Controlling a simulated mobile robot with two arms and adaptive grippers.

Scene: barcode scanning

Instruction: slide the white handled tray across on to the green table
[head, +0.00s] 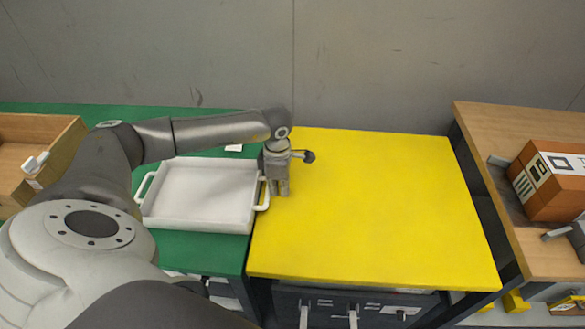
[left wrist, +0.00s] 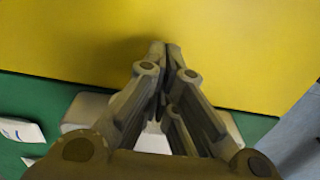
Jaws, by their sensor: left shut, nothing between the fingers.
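The white handled tray (head: 205,192) lies flat and empty on the green table (head: 222,255), at that table's right end. Its right handle (head: 263,194) reaches to the edge of the yellow tabletop. My left gripper (head: 283,192) is shut and empty, pointing down just right of that handle, over the yellow top's left edge. I cannot tell whether it touches the handle. In the left wrist view the closed fingertips (left wrist: 165,46) are over yellow, and part of the white tray (left wrist: 85,112) shows behind the fingers. My right gripper is not clearly seen.
The yellow tabletop (head: 375,210) is clear and adjoins the green table. A wooden box (head: 50,130) holding a small white item stands at the left. A wooden table (head: 520,125) at the right bears an orange box (head: 555,200) with printed labels. A grey wall is behind.

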